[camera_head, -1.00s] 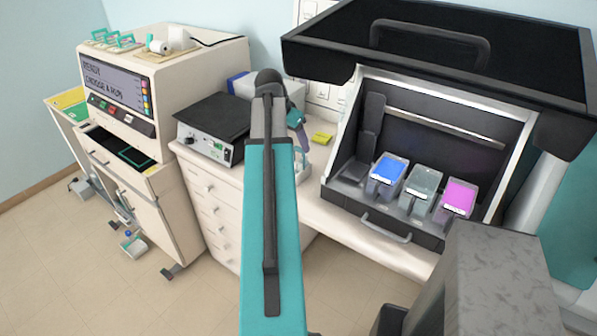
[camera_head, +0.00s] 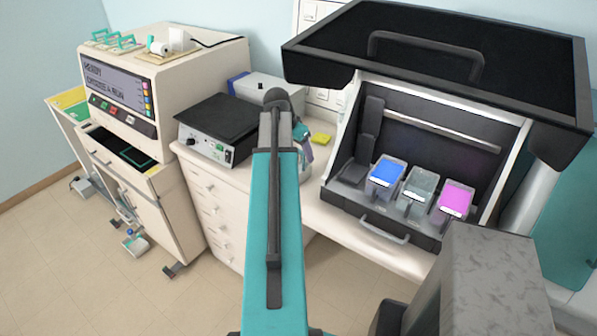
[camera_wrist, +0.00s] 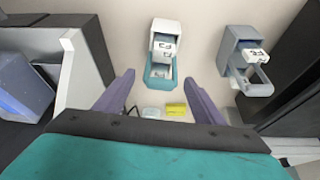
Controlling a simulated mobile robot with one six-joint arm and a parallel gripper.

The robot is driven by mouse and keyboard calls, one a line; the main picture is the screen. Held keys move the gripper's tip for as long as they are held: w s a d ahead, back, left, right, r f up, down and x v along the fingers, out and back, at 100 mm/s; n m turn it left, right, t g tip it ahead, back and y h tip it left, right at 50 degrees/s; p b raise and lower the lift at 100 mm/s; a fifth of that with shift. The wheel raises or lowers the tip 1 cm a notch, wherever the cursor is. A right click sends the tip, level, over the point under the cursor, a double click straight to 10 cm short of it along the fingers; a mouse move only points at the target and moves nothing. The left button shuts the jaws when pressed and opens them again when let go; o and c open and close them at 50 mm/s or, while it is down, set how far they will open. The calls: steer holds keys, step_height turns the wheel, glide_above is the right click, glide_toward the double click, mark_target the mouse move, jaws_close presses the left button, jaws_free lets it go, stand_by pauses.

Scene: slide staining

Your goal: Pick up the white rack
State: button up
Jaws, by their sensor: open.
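My gripper (camera_wrist: 161,78) is open and empty, its two purple fingers spread in the wrist view. A white holder with a teal front and labelled pieces inside (camera_wrist: 165,36) shows beyond the fingertips, roughly in line with the gap and apart from them. I cannot tell for sure whether it is the white rack. In the head view, my arm hides part of the counter, and only a little of the purple gripper (camera_head: 303,132) shows beside it.
A grey holder (camera_wrist: 240,47) stands right of the white one. A yellow item (camera_head: 321,138) lies on the counter. The staining cabinet (camera_head: 385,240) holds blue, clear and pink containers. A black-topped device (camera_head: 215,120) stands left of my arm. Teal-handled racks (camera_head: 116,42) stand on the machine.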

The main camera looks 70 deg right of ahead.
steer(key=shift+c, duration=0.4)
steer(key=c, duration=1.4)
steer(key=shift+r, duration=0.1)
steer(key=shift+r+b, duration=1.05)
steer(key=shift+r, duration=0.6)
steer(key=w+a+b, duration=0.1)
steer(key=w+a, duration=0.2)
steer(key=w+a+r+b, duration=0.1)
steer(key=w+a+b, duration=0.1)
steer(key=w+a, duration=0.2)
steer(key=w+a+b, duration=0.2)
steer(key=w+a, duration=0.2)
steer(key=shift+w+a+r, duration=0.1)
steer(key=shift+a+r, duration=0.15)
